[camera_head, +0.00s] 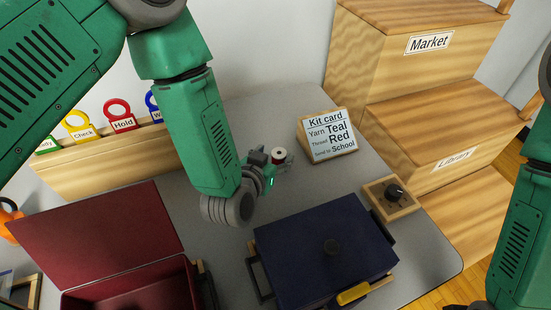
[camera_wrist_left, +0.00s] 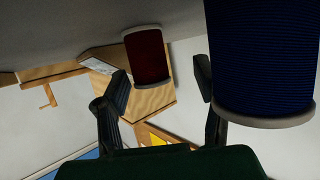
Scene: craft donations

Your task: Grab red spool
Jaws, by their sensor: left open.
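The red spool (camera_head: 278,155) with pale ends stands on the grey table near the kit card. In the left wrist view the red spool (camera_wrist_left: 147,58) shows between and beyond the two fingers, with no clear contact. My left gripper (camera_head: 277,168) is open at the spool; its fingers (camera_wrist_left: 160,90) are apart in the wrist view. A dark blue spool (camera_wrist_left: 265,60) stands close, just right of the right finger in that view. I cannot clearly make out the blue spool in the head view. My right arm shows at the right edge, but its gripper is not visible.
The kit card (camera_head: 328,137) reads yarn teal, thread red, send to School. A lidded navy box (camera_head: 320,250), an open maroon box (camera_head: 100,235) and a knob block (camera_head: 391,197) stand nearby. A wooden rack (camera_head: 110,160) holds coloured tags. Wooden Market and Library steps (camera_head: 430,100) rise right.

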